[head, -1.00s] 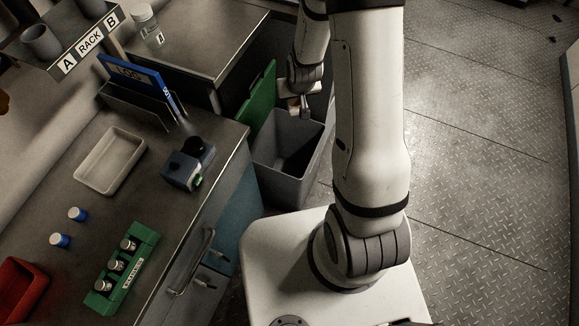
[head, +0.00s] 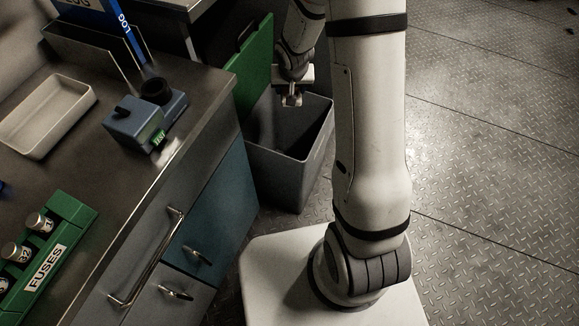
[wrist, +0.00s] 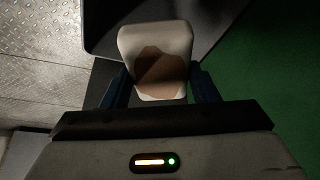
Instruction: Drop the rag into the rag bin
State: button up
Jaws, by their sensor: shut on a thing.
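The rag (wrist: 160,45) is a pale folded pad with a brown stain, seen in the wrist view between the two dark blue fingers. My gripper (wrist: 160,88) is shut on it. In the head view my gripper (head: 291,99) hangs above the back part of the rag bin's opening, and the rag is hard to make out there. The rag bin (head: 292,180) is a grey open-topped box on the floor beside the bench. Its dark inside is partly visible, and its bottom is in shadow.
A green panel (head: 255,62) stands upright at the bin's back left, close to my gripper. The bench with a blue-grey device (head: 140,120), a pale tray (head: 45,115) and a green fuse rack (head: 60,245) is at left. The metal floor (head: 490,130) at right is clear.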

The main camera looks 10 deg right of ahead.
jog(key=b+x, duration=0.5)
jog(key=x, duration=0.1)
jog(key=shift+s+f+m+b, duration=0.15)
jog(key=shift+s+m+b, duration=0.15)
jog(key=shift+b, duration=0.05)
notch_tip(320, 180, down, 6)
jog(key=b, duration=0.4)
jog(key=shift+d, duration=0.1)
jog(key=o, duration=1.1)
jog(key=shift+o, duration=0.2)
jog(key=p+v, duration=0.3)
jog(key=v, duration=0.5)
